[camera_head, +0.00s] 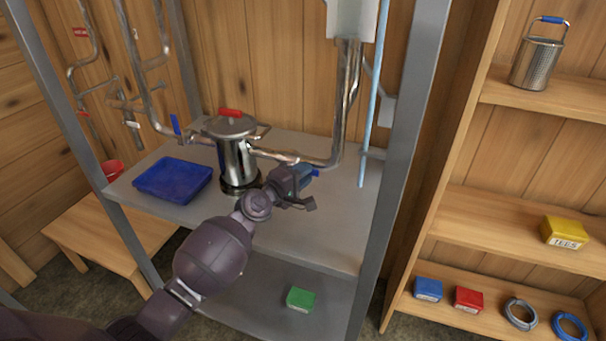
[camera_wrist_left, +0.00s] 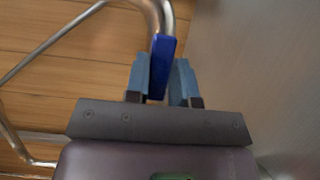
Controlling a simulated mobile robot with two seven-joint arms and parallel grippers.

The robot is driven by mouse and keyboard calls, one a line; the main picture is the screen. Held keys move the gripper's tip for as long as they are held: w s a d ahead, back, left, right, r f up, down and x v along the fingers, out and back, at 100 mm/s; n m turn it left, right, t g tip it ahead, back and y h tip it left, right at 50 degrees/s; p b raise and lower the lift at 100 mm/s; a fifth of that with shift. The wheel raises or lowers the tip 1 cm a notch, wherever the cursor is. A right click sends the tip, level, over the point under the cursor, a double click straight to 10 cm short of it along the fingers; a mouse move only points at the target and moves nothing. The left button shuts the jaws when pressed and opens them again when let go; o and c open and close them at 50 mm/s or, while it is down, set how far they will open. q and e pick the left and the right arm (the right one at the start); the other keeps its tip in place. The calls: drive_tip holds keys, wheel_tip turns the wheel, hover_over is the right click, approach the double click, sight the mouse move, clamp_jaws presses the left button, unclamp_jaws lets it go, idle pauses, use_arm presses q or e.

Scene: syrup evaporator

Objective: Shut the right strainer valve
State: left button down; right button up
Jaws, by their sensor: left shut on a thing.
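The metal strainer pot (camera_head: 236,160) with a red lid handle stands on the grey steel shelf, with pipes on both sides. The right strainer valve's blue handle (camera_head: 315,173) shows just past my left gripper (camera_head: 301,179), below the right-hand pipe. In the left wrist view the blue handle (camera_wrist_left: 162,62) sits between the two fingers of my left gripper (camera_wrist_left: 161,85), which is shut on it. The pipe curves away behind the handle. The valve body is partly hidden by the gripper. The left valve's blue handle (camera_head: 175,124) stands upright left of the pot. My right gripper is out of view.
A blue tray (camera_head: 173,180) lies on the shelf left of the pot. A steel post (camera_head: 402,150) rises right of the valve. A green box (camera_head: 300,299) sits on the lower shelf.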

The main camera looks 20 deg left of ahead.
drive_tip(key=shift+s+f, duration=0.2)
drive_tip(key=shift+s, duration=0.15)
